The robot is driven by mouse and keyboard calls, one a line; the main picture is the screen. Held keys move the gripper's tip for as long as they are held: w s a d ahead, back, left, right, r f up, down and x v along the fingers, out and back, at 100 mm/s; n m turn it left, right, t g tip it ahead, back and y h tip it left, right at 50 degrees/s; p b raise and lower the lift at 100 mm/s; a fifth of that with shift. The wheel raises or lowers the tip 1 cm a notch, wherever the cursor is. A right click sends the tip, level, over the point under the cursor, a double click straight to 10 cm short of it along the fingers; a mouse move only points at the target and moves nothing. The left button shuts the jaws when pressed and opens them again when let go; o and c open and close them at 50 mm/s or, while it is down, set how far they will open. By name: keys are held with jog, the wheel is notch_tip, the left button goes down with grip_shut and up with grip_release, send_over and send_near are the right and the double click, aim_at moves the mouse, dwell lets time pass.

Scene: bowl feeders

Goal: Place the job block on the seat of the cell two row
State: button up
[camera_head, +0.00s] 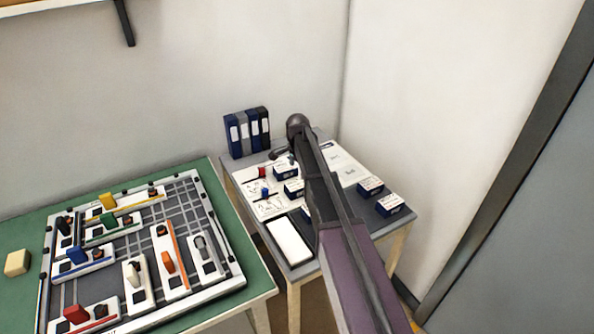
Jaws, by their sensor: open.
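My gripper (284,156) shows small and dark at the end of my arm, above the grey table on the right. It is open, and I see nothing held in it. Under it lies a white printed sheet (283,203) with drawings and rows. A small red piece (262,172) stands on the sheet's left part, and a small blue piece (265,192) stands below it. Dark blue blocks with white labels stand nearby, one at the sheet's middle (294,189) and one behind it (284,172). I cannot tell which is the job block or which seat belongs to cell two. My arm hides part of the table.
Two more labelled blocks stand at the table's right, one farther back (371,187) and one nearer (390,205). A white pad (289,241) lies at the front. Binders (247,132) stand at the back. A green table (250,285) on the left holds a board with colored handles.

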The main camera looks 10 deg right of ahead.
aim_at(297, 184)
jog(key=shift+r+p, duration=1.4)
jog(key=shift+r, duration=0.25)
jog(key=s+n, duration=1.4)
jog(key=s, duration=1.5)
